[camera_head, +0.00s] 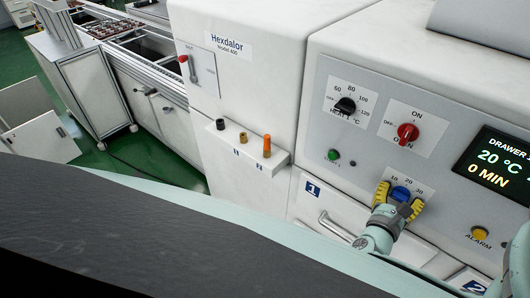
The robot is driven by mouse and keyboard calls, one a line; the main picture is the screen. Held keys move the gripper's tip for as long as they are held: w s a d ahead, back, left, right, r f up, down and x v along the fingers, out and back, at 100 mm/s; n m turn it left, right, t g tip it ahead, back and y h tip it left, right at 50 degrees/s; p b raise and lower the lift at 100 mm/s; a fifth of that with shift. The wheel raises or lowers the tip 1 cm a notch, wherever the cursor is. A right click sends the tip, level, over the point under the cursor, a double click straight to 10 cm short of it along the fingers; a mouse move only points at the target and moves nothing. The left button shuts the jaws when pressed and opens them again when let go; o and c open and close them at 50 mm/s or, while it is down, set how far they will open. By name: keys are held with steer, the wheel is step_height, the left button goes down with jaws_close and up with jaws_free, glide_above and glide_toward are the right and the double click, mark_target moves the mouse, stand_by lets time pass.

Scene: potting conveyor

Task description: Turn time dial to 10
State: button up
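The blue time dial (401,193) is on the grey control panel, with 10, 20 and 30 marked around its top. My gripper (400,198) is at the dial, with one yellow finger on its left and one on its right. The fingers are apart, but I cannot tell whether they press on the dial. The gripper covers the dial's lower part, and its pointer is not clear. The display (495,165) at the right reads 20 °C and 0 MIN.
A black heat dial (345,106) and a red on/off knob (407,132) are above the time dial. A green button (333,155) is to its upper left, and a yellow alarm button (479,233) to its lower right. Drawer 1's handle (336,226) sticks out at lower left.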

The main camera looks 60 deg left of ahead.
steer(key=c, duration=0.8)
steer(key=shift+f+b, duration=0.2)
steer(key=shift+b, duration=0.25)
steer(key=m+b, duration=0.2)
steer(key=shift+d+f+b, duration=0.1)
steer(key=shift+f+b, duration=0.1)
steer(key=shift+b, duration=0.2)
steer(key=shift+f+m+b, duration=0.1)
steer(key=shift+m+b, duration=0.6)
steer(key=shift+b, duration=0.55)
steer(key=m+b, duration=0.3)
steer(key=b, duration=0.2)
steer(key=shift+m, duration=0.4)
steer(key=shift+r+m+b, duration=0.3)
steer(key=shift+m+b, duration=0.5)
steer(key=shift+b, duration=0.05)
